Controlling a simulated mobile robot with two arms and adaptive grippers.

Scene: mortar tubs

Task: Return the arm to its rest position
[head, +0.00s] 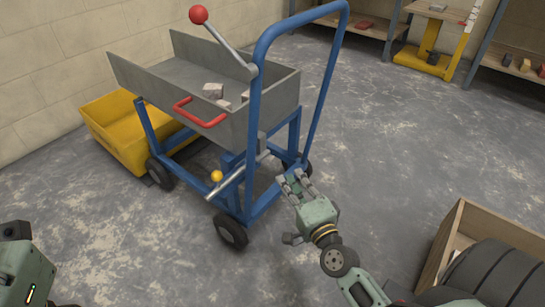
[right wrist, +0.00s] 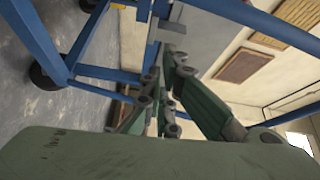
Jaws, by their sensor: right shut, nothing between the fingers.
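My right gripper (head: 290,180) is in the middle of the head view, green and grey, with its fingers closed together and nothing between them. It is just right of the blue frame of a wheeled cart and looks close to it. I cannot tell whether it touches the frame. The right wrist view shows the closed fingers of the gripper (right wrist: 165,85) with blue cart tubes behind them. The right arm reaches in from the lower right. At the lower left edge a part of my left arm shows, but its gripper fingers are out of view.
The cart has a grey metal tray (head: 190,75), a red-knobbed lever (head: 222,40) and a blue push handle (head: 330,75). A yellow tub (head: 115,130) stands behind it. A wooden crate (head: 450,235) is at the lower right. The floor between is clear; shelves (head: 510,70) stand at the back right.

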